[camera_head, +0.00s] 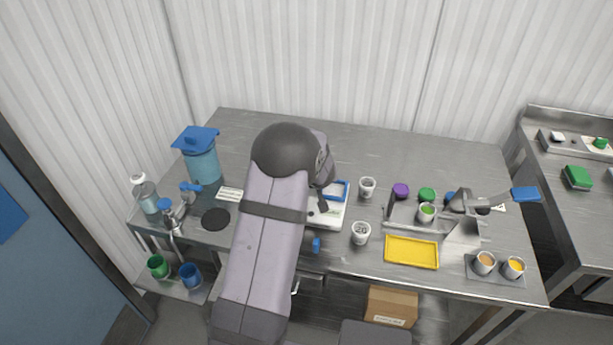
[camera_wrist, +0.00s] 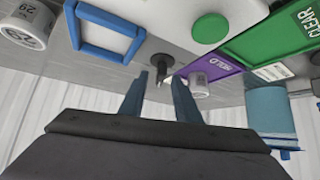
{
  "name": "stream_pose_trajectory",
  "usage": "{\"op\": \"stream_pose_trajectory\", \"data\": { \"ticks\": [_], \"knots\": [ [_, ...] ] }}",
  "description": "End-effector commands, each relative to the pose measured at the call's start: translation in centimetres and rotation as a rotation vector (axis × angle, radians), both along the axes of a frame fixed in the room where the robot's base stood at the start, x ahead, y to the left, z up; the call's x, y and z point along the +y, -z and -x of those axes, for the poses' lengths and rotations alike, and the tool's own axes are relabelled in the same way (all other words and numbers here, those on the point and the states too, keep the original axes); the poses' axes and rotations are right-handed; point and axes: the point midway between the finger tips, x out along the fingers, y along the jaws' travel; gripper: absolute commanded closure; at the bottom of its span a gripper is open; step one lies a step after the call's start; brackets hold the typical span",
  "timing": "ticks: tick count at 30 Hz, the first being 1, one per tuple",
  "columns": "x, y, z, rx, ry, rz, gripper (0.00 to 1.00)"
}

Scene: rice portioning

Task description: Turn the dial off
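My gripper (camera_wrist: 160,92) has two blue fingers spread apart, with nothing visibly held between them. In the wrist view a dark round knob-like part (camera_wrist: 160,60) with a short pin shows just beyond the fingertips, between them; I cannot tell whether it is the dial or whether the fingers touch it. In the head view my arm hides most of the area around the gripper. A white device (camera_head: 333,214) with a blue frame (camera_head: 337,190) is partly covered by my arm. A blue knob (camera_head: 316,244) shows at the table's front edge, right of my arm. No dial marking is readable.
A blue-lidded dispenser (camera_head: 201,160) stands at the left. White cups (camera_head: 367,187) and a yellow tray (camera_head: 411,252) are on the right. In the wrist view, purple HOLD (camera_wrist: 215,68) and green CLEAR (camera_wrist: 270,38) strips lie nearby. The table's back is clear.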

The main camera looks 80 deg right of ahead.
Motion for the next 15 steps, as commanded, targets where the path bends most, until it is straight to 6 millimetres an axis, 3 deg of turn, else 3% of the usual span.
{"op": "stream_pose_trajectory", "data": {
  "ticks": [1, 5, 15],
  "knots": [
    [0.02, 0.0, 0.0, 0.0, 0.0, 0.0, 0.7],
    [0.02, -0.01, 0.0, 0.0, 0.0, 0.0, 1.0],
    [-0.01, -0.18, 0.05, 0.0, -0.009, -0.001, 1.0]
  ]
}}
